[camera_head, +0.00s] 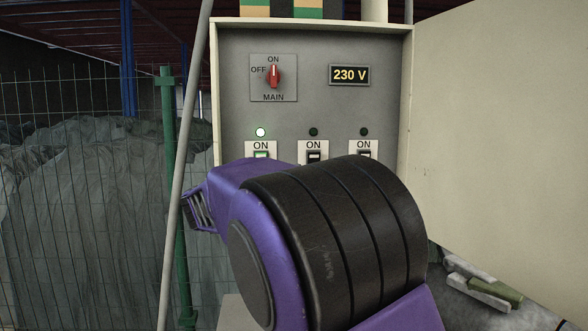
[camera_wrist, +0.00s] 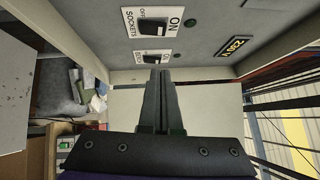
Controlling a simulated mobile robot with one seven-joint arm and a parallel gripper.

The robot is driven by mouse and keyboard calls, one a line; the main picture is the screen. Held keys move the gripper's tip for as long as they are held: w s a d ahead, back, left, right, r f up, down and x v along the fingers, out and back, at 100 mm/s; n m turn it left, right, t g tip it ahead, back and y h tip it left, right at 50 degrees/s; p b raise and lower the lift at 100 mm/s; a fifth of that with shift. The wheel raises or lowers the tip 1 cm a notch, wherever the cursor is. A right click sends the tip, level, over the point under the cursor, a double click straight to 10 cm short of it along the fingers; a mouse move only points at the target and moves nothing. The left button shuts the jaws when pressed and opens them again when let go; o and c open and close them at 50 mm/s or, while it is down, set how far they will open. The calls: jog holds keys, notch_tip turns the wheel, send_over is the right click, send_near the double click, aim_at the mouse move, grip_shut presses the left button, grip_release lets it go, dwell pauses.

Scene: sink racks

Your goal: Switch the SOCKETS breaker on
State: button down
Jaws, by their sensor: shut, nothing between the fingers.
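In the wrist view the SOCKETS breaker (camera_wrist: 153,26) is a dark rocker on a white plate marked ON and OFF. Its indicator lamp (camera_wrist: 190,22) is dark; I cannot tell the rocker's position surely. In the head view it appears as the middle breaker (camera_head: 313,155), its lower part hidden by my arm. My gripper (camera_wrist: 160,72) is shut and empty. Its tips appear just below the neighbouring breaker (camera_wrist: 152,57) in the wrist view; contact cannot be judged. The gripper's fingers are hidden in the head view.
The left breaker (camera_head: 261,154) has a lit green lamp; the right breaker (camera_head: 363,155) has a dark one. The red MAIN switch (camera_head: 274,76) points up to ON, and the display (camera_head: 349,75) reads 230 V. An open cabinet door (camera_head: 500,130) stands at the right.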

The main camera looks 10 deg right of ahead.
aim_at(320, 155)
jog(key=x, duration=0.3)
jog(key=p+x, duration=0.1)
jog(key=x, duration=0.2)
jog(key=w+a+x, duration=0.1)
jog(key=x, duration=0.2)
jog(key=shift+w+d+r, duration=0.1)
jog(key=shift+w+d, duration=0.1)
jog(key=shift+w+r+p, duration=0.1)
jog(key=shift+w+p, duration=0.35)
jog(key=shift+w, duration=0.45)
jog(key=shift+d, duration=0.15)
